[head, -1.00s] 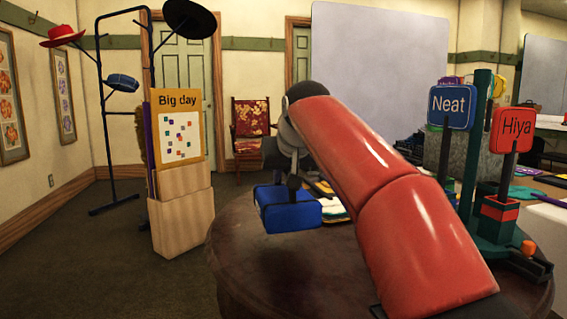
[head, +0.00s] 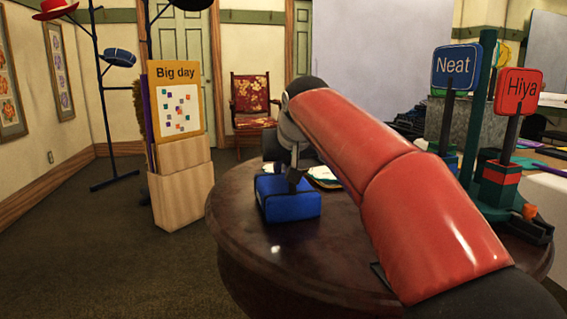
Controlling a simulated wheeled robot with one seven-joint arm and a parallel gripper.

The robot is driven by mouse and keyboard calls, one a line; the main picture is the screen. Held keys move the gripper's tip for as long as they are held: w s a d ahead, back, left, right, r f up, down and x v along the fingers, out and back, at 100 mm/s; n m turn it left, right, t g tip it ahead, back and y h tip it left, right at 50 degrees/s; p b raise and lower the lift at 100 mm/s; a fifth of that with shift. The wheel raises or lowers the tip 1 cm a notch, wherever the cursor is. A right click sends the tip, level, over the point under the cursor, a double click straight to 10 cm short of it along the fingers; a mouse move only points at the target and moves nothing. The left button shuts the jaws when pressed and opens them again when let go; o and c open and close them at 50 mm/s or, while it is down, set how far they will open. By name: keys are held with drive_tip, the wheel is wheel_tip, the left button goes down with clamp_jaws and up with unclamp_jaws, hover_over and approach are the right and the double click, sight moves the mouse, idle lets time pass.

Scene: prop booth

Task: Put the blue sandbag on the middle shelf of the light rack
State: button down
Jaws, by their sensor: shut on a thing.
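The blue sandbag (head: 288,204) is a squarish blue block in the middle of the head view. My gripper (head: 293,182) comes down on it from above and is shut on it. The fingertips are partly hidden by the sandbag and my wrist. The sandbag shows in front of the round dark table top (head: 262,262); I cannot tell whether it touches the table. I cannot make out a light rack with a middle shelf in this view.
Papers (head: 318,175) lie on the table behind the sandbag. A green stand (head: 487,130) with a blue "Neat" sign (head: 456,70) and red "Hiya" sign (head: 518,95) is at right. A "Big day" board (head: 178,98) and a hat stand (head: 98,95) are left. Front-left floor is clear.

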drive_tip(key=c, duration=1.4)
unclamp_jaws()
drive_tip(key=shift+c, duration=0.2)
